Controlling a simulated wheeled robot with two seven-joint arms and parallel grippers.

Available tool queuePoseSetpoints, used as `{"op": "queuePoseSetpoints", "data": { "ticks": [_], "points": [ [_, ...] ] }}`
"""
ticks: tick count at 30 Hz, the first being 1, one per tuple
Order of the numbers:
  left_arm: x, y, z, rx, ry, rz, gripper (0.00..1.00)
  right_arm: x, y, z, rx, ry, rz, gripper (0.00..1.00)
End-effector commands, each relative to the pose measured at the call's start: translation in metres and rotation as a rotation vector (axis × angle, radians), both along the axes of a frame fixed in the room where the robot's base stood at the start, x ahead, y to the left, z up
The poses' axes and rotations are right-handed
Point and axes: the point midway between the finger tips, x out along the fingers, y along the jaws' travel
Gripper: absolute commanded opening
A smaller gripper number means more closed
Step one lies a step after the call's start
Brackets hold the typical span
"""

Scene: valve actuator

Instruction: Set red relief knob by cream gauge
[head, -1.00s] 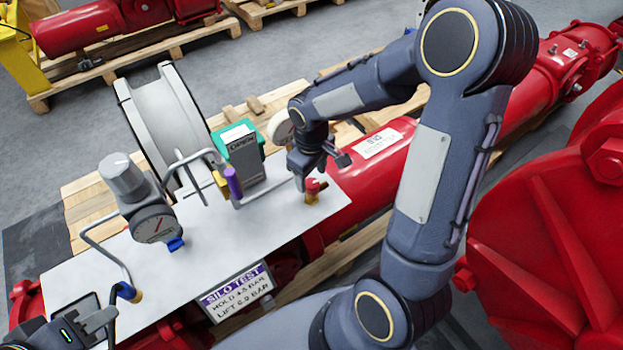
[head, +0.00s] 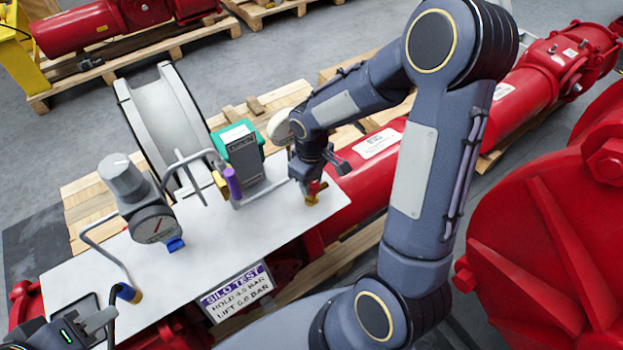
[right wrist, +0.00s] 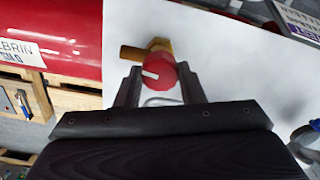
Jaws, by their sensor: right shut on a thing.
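The red relief knob (right wrist: 161,79) sits on a brass valve body (right wrist: 150,50) at the plate's right end. It has a white mark on its face, pointing left in the right wrist view. My right gripper (right wrist: 158,92) is shut on the knob, one finger on each side. In the head view, my right gripper (head: 312,178) comes down over the knob (head: 315,188) and hides much of it. The cream gauge (head: 281,126) stands just behind, its rim partly covered by my wrist and its dial not readable. My left gripper (head: 98,322) is at the lower left, apart from the knob.
The white plate (head: 215,247) also carries a grey regulator with a dark-rimmed gauge (head: 156,225), bent tubes and a green-cased device (head: 238,150). A red cylinder (head: 375,160) runs close behind my right gripper.

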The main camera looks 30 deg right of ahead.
Motion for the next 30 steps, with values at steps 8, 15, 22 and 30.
{"op": "queuePoseSetpoints", "data": {
  "ticks": [8,15,22,30],
  "points": [
    [0.0000,0.0000,-0.0008,0.000,0.000,0.000,0.36,0.0002,0.0000,0.0005,0.000,-0.001,0.209,0.13],
    [0.0000,0.0000,-0.0007,0.000,0.000,0.000,0.36,0.0003,0.0001,0.0006,0.000,-0.001,0.215,0.13],
    [0.0000,0.0000,-0.0008,0.000,0.000,0.000,0.36,0.0003,0.0000,0.0006,0.000,-0.001,0.214,0.57],
    [0.0000,0.0000,-0.0007,0.000,0.000,0.000,0.36,0.0004,-0.0001,0.0022,0.000,-0.001,0.214,0.57]
  ]
}}
